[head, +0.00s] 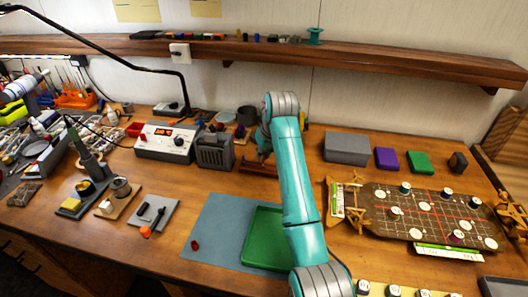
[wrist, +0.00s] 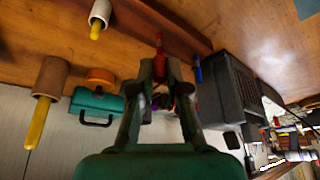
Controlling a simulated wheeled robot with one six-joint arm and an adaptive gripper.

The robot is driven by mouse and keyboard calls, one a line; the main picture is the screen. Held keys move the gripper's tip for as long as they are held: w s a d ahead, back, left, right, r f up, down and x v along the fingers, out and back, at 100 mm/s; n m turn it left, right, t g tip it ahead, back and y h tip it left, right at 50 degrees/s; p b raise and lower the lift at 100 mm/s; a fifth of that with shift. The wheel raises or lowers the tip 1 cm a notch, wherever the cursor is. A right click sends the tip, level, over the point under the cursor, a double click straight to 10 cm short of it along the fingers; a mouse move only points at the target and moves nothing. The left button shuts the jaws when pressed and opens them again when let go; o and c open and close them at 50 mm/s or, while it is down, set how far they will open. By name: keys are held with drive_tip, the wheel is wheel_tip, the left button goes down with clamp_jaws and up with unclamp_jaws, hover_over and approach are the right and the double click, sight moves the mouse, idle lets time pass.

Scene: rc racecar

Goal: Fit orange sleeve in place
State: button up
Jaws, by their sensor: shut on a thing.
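In the wrist view my gripper (wrist: 159,72) is shut on a narrow orange-red piece (wrist: 159,46), which sticks out past the fingertips. I take it to be the orange sleeve; its lower part is hidden between the fingers. Its tip is close to a red-brown bar (wrist: 172,22), but I cannot tell whether they touch. In the head view the bar (head: 258,166) lies on the bench beside my teal arm. The arm hides the fingers and the held piece there.
A dark grey box (head: 215,152) stands left of the bar; it is close on the right in the wrist view (wrist: 232,92). A green tray (head: 262,250) is in front. A small orange piece (head: 146,232) lies at front left.

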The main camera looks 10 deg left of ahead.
sight(264, 160)
drive_tip(key=shift+f, duration=1.65)
drive_tip(key=o, duration=1.1)
drive_tip(key=shift+r, duration=0.1)
drive_tip(key=shift+w+a+v, duration=0.1)
drive_tip(key=shift+v, duration=2.1)
drive_tip(key=shift+w+a+v, duration=0.15)
drive_tip(key=shift+v, duration=2)
drive_tip(key=shift+r, duration=0.15)
